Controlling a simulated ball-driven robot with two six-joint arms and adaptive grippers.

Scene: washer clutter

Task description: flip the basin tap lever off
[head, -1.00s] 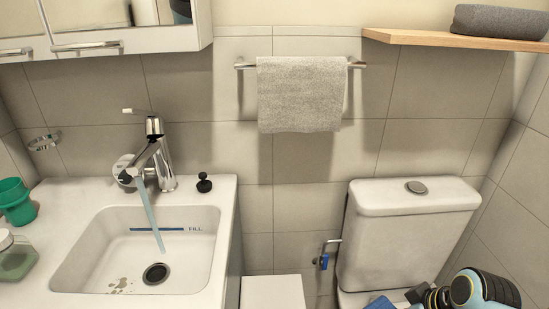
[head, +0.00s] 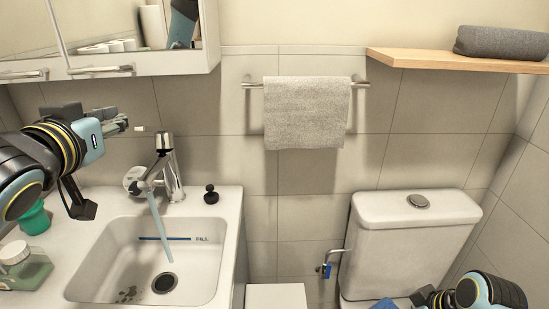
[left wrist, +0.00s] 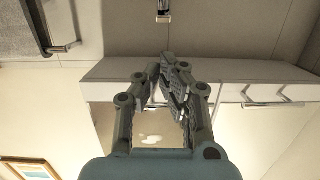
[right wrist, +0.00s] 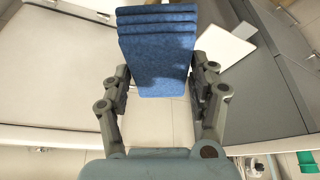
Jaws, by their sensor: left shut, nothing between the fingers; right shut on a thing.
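The chrome basin tap (head: 170,172) stands behind the basin (head: 100,290), and a stream of water (head: 159,228) runs from its spout. Its thin lever, with a pale tip (head: 139,129), points left from the top of the tap. My left gripper (head: 120,121) is shut and empty, its fingertips just left of the lever tip; I cannot tell whether they touch. The shut fingers also show in the left wrist view (left wrist: 168,72). My right gripper (right wrist: 160,85) is shut on a folded blue cloth (right wrist: 158,45), low at the right in the head view.
A mirror cabinet (head: 135,45) hangs above the left arm. A green cup (head: 35,218) and a jar (head: 22,268) stand left of the basin. A black stopper (head: 211,194) stands right of the tap. A towel (head: 305,112) hangs on the wall; the toilet (head: 415,235) is at right.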

